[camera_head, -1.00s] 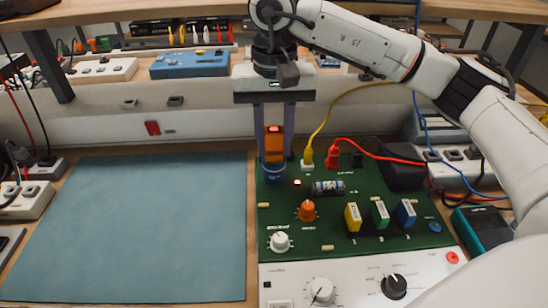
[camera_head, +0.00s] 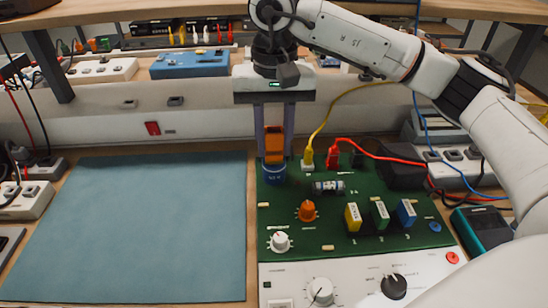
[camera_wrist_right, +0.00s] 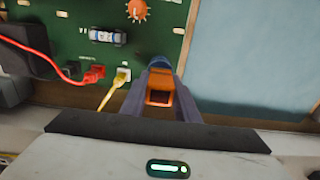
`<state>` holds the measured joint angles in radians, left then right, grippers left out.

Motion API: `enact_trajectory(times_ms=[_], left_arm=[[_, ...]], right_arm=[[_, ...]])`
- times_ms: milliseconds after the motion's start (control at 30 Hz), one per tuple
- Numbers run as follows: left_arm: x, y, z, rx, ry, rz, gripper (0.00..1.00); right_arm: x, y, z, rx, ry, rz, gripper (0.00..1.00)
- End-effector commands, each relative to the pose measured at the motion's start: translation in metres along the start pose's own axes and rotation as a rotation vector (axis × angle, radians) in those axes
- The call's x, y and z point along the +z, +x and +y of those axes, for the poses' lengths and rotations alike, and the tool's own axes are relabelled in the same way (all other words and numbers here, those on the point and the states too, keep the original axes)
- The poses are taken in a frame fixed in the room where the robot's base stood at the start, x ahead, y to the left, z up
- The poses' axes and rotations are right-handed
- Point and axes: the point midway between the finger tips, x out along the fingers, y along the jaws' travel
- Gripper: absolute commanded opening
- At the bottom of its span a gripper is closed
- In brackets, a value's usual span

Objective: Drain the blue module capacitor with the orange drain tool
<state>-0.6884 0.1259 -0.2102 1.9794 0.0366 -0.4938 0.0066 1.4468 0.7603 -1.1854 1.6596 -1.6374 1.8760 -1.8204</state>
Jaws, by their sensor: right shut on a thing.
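The orange drain tool (camera_head: 274,146) stands upright between the fingers of my right gripper (camera_head: 275,130), which is shut on it. Its lower end meets the top of the blue cylindrical capacitor (camera_head: 274,175) at the back left corner of the green board (camera_head: 350,244). In the right wrist view the orange drain tool (camera_wrist_right: 160,88) shows between the fingertips, with part of the blue capacitor (camera_wrist_right: 159,62) behind it; the contact itself is hidden there. No lit lamp shows on the tool or beside the capacitor. My left gripper is not in view.
A yellow plug (camera_head: 307,158) and a red plug (camera_head: 332,157) with leads stand right of the capacitor. Yellow, green and blue blocks and knobs sit on the board. A clear blue-green mat (camera_head: 140,225) lies left. A shelf (camera_head: 200,12) runs above.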

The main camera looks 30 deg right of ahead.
Motion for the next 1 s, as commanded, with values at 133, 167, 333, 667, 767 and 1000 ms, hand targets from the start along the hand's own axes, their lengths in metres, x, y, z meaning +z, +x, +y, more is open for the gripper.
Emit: enact_trajectory(times_ms=[133, 167, 333, 667, 767, 1000], left_arm=[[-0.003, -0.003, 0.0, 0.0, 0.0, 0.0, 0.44], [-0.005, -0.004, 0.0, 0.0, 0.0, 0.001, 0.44], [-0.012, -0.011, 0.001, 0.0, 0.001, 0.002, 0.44], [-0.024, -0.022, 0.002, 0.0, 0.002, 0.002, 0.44], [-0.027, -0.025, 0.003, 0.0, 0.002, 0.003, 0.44], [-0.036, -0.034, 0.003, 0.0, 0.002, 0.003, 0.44]], right_arm=[[0.001, -0.004, 0.0, 0.003, -0.001, -0.004, 0.06], [0.001, -0.006, 0.0, 0.003, -0.001, -0.004, 0.06], [0.0, -0.02, 0.0, 0.001, 0.0, -0.002, 0.06], [0.0, -0.044, 0.0, 0.0, 0.0, -0.001, 0.06], [0.0, -0.051, 0.0, -0.001, 0.0, 0.0, 0.06], [0.0, -0.068, 0.0, -0.001, 0.0, 0.0, 0.06]])
